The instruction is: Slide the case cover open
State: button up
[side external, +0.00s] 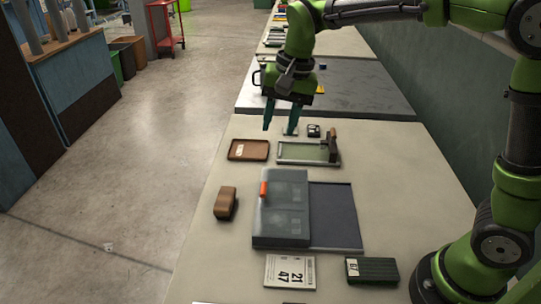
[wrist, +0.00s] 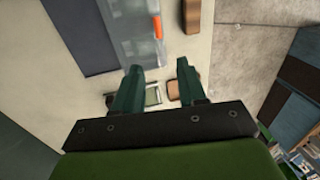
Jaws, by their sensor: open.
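The case (side external: 281,232) sits on the table in the side view, with a grey see-through cover (side external: 286,190) over its left part and an orange handle (side external: 263,189) at the cover's left edge. Dim shapes show under the cover. A dark flat panel (side external: 334,215) lies to the right of the cover. In the wrist view the cover (wrist: 140,30) and orange handle (wrist: 157,27) are at the top, beyond the fingers. My gripper (side external: 281,132) is open and empty, above the table behind the case; its two fingers also show in the wrist view (wrist: 158,72).
A brown block (side external: 225,203) lies left of the case. A brown tray (side external: 248,150) and a green-topped frame with an upright post (side external: 308,152) lie behind it. A calendar-like card (side external: 290,271) and dark green box (side external: 371,270) lie in front. My arm's base stands at right.

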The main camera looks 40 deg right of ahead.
aim_at(264, 187)
jog(key=x, duration=1.7)
jog(key=shift+s, duration=0.35)
grip_shut()
